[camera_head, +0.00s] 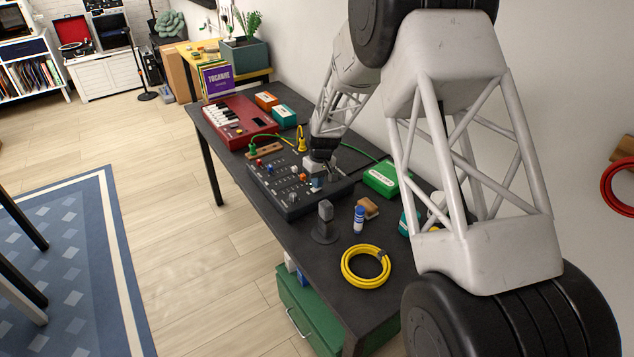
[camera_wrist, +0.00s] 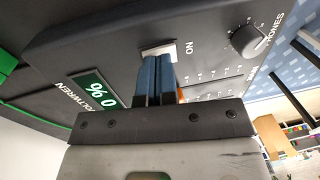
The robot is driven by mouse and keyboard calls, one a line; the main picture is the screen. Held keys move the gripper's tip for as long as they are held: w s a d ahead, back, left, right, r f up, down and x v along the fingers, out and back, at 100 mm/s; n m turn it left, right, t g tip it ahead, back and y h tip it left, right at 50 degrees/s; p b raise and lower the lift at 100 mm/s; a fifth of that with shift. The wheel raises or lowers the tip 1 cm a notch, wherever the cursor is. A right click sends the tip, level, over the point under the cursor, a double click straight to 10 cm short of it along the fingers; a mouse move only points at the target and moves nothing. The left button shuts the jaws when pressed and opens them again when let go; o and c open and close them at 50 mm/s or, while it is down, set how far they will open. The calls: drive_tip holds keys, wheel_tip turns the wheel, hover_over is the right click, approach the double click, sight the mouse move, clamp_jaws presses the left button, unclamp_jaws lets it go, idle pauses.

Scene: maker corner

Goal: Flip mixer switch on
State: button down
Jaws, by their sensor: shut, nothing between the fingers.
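The mixer (camera_head: 290,199) is a dark grey box with knobs and sliders on the black table. My gripper (camera_head: 317,178) is low over the mixer's right part. In the wrist view, my gripper's two blue fingers (camera_wrist: 157,76) are shut together with nothing between them. Their tips are at a pale switch plate (camera_wrist: 158,48) beside the printed word "ON". The fingers cover part of the switch, so I cannot tell its position or whether they touch it. A display (camera_wrist: 96,92) on the mixer reads "0 %". A dark knob (camera_wrist: 248,40) labelled PHONES is to the right.
A red keyboard (camera_head: 232,122) stands behind the mixer. A green box (camera_head: 381,178) lies to its right. A small grey stand (camera_head: 325,222), a blue-capped bottle (camera_head: 359,219) and a yellow cable coil (camera_head: 366,267) are nearer. Green and yellow cables run behind the mixer.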

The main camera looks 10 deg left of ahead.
sight(313, 189)
wheel_tip(313, 189, up, 14)
drive_tip(key=s+a, duration=0.1)
idle(0.6)
drive_tip(key=shift+s+a+f, duration=0.1)
drive_tip(key=s+d+r+m+t, duration=0.1)
drive_tip(key=s+d+r+m, duration=0.1)
drive_tip(key=s+d+r, duration=0.9)
drive_tip(key=s+d+r+m+t, duration=0.1)
drive_tip(key=s+d+r+m, duration=0.1)
drive_tip(key=s+d+r, duration=0.8)
drive_tip(key=s+d+f+m, duration=0.1)
drive_tip(key=s+d, duration=0.4)
drive_tip(key=s, duration=0.4)
drive_tip(key=s+d+f+m+t, duration=0.1)
drive_tip(key=s+d+m, duration=0.1)
drive_tip(key=s+d, duration=0.3)
drive_tip(key=s+d+f+m+h, duration=0.1)
drive_tip(key=s+d, duration=0.4)
drive_tip(key=s, duration=0.8)
drive_tip(key=shift+s+d+f+m+t, duration=0.2)
drive_tip(key=shift+d+f+m+t, duration=0.15)
drive_tip(key=shift+m, duration=0.25)
